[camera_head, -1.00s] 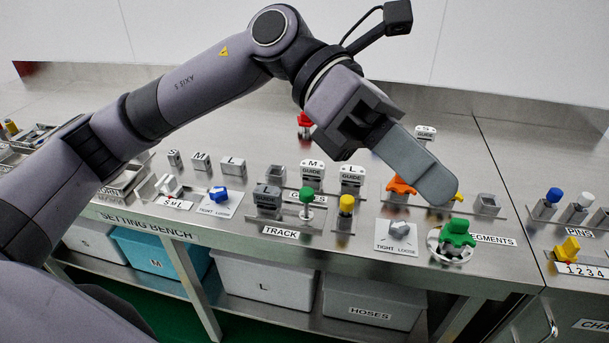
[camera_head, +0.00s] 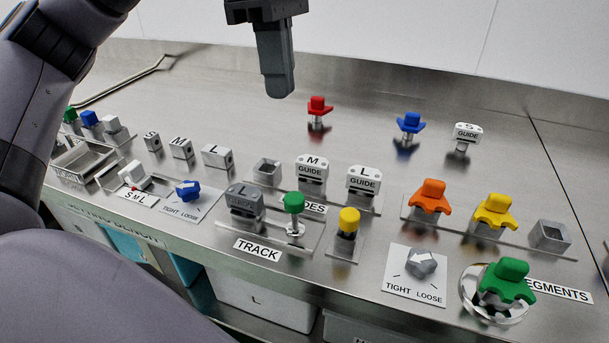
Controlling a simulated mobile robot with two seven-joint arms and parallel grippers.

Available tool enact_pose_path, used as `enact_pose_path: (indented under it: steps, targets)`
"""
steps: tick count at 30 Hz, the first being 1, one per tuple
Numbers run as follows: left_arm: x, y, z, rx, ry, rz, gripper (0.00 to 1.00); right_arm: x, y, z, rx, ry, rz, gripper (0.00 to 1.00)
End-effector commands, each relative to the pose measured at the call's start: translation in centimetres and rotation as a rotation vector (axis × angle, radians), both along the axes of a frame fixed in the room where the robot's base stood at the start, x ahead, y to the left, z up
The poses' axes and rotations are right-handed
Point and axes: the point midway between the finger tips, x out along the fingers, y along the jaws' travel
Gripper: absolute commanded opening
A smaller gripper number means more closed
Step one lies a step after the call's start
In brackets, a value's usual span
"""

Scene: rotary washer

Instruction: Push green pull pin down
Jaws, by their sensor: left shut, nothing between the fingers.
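The green pull pin (camera_head: 294,203) has a round green knob on a short metal stem. It stands upright in the track plate, just right of a grey guide block (camera_head: 245,203) and above the TRACK label (camera_head: 257,250). Its knob is raised above the plate. My left gripper (camera_head: 279,92) is shut and empty, pointing down at the top middle of the head view. It is above and behind the pin, well apart from it. My right gripper is not in view.
A yellow knob (camera_head: 348,222) stands close right of the pin. White M and L guide blocks (camera_head: 311,174) stand behind it. A green segment piece (camera_head: 506,283) sits in a round holder at right. The bench (camera_head: 240,110) under my gripper is clear.

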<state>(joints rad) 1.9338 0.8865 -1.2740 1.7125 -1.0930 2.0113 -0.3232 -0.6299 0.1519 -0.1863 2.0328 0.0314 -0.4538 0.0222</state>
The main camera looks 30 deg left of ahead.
Motion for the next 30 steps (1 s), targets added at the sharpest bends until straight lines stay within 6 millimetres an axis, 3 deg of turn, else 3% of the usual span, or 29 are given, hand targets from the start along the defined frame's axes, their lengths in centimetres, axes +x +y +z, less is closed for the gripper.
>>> enact_pose_path:
  steps: [5, 8, 21, 30]
  targets:
    - [-0.1, -0.2, -1.7, -0.001, 0.003, -0.002, 0.00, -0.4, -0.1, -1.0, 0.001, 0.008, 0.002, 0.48]
    - [-0.2, -0.4, -3.4, -0.001, 0.004, -0.002, 0.00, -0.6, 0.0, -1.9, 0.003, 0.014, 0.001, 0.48]
    - [-0.6, -1.5, -11.8, 0.000, 0.002, 0.000, 0.00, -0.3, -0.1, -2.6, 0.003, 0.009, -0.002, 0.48]
    - [-0.7, -1.9, -13.9, -0.001, 0.002, -0.001, 0.00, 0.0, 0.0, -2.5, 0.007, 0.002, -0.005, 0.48]
